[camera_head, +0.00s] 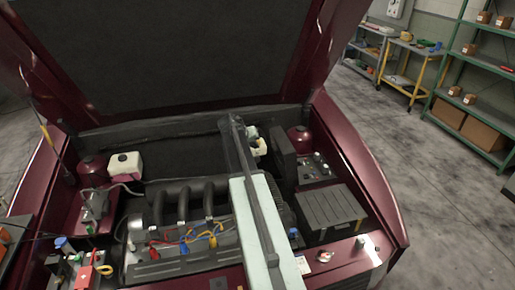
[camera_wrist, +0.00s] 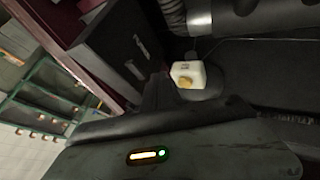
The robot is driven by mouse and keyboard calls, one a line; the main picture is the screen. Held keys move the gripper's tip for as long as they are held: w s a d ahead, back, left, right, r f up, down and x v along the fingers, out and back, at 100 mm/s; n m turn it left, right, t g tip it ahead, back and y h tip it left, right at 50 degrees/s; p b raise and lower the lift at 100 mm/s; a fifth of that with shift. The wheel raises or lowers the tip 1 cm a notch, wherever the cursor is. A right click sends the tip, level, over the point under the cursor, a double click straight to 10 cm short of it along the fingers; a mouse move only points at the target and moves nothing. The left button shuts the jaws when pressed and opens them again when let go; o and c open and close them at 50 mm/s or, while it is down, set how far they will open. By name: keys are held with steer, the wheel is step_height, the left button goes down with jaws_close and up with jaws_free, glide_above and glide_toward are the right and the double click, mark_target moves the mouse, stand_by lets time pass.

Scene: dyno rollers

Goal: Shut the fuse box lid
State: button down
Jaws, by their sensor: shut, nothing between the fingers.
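The fuse box (camera_head: 318,172) is at the right rear of the engine bay, with small parts showing inside. Its dark lid (camera_head: 283,160) appears to stand upright along the left side of the box, open. In the wrist view a dark panel with a label, which looks like the lid (camera_wrist: 112,48), is at upper left. My gripper (camera_wrist: 170,145) fills the bottom of the wrist view as a dark body with small lights. It is shut and empty, and apart from the panel. My arm reaches over the engine to just left of the lid. The fingertips are not clear.
A ribbed black box (camera_head: 330,207) lies in front of the fuse box. The raised hood (camera_head: 180,55) hangs over the bay. Engine pipes (camera_head: 180,200) are left of my arm.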

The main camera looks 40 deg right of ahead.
steer(key=s+d+f+b, duration=0.1)
steer(key=d+f+b, duration=0.2)
steer(key=d, duration=0.4)
steer(key=shift+d+f, duration=0.25)
steer(key=shift+f, duration=0.5)
steer(key=shift+d, duration=0.1)
